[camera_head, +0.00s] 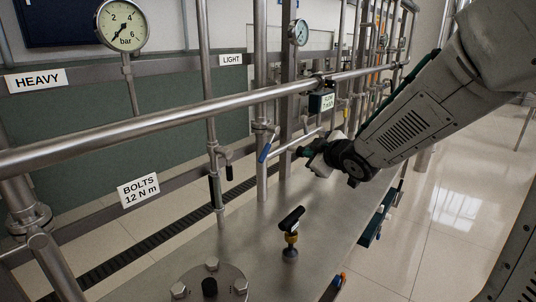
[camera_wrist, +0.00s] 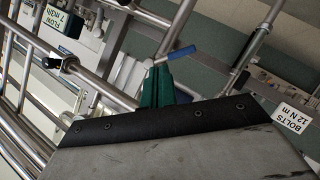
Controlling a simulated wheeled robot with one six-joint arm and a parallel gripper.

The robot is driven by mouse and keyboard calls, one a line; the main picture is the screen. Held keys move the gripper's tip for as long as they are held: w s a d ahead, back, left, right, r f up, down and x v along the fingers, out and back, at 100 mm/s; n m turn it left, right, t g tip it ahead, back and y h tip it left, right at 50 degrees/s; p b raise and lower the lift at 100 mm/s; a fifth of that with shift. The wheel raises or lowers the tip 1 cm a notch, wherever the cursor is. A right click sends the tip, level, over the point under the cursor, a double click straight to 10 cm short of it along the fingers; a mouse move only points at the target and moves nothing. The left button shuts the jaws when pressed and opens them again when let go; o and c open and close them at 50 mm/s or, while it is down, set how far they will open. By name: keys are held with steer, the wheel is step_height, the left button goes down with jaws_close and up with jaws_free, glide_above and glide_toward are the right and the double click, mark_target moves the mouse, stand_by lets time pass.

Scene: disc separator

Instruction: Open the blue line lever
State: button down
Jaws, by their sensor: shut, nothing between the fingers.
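The blue lever (camera_head: 265,152) hangs slanted down and left from a valve on a vertical steel pipe (camera_head: 261,175) in the head view. It also shows in the wrist view (camera_wrist: 176,53), just beyond my fingertips. My gripper (camera_head: 303,151) is right of the blue lever in the head view, with a small gap between them. In the wrist view my green fingers (camera_wrist: 157,82) are shut and empty. The fingertips point toward the lever; whether they touch it I cannot tell.
A thick horizontal rail (camera_head: 200,110) runs across in front of the pipes. A black-handled valve (camera_head: 214,190) is on the pipe to the left. A black T-handle (camera_head: 291,220) stands on the steel deck. A flow meter box (camera_head: 321,102) hangs above my gripper.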

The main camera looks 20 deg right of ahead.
mark_target(269, 144)
steer(key=w+a+f+n+y, duration=0.2)
steer(key=w+a+n+y, duration=0.1)
steer(key=w, duration=0.3)
steer(key=w+a+f+n+t+y, duration=0.1)
steer(key=w+a+f+n+y, duration=0.1)
steer(key=w+a+y, duration=0.3)
steer(key=shift+w+f+n, duration=0.35)
steer(key=shift+w+n, duration=0.05)
steer(key=shift+w, duration=0.65)
steer(key=shift+d, duration=0.2)
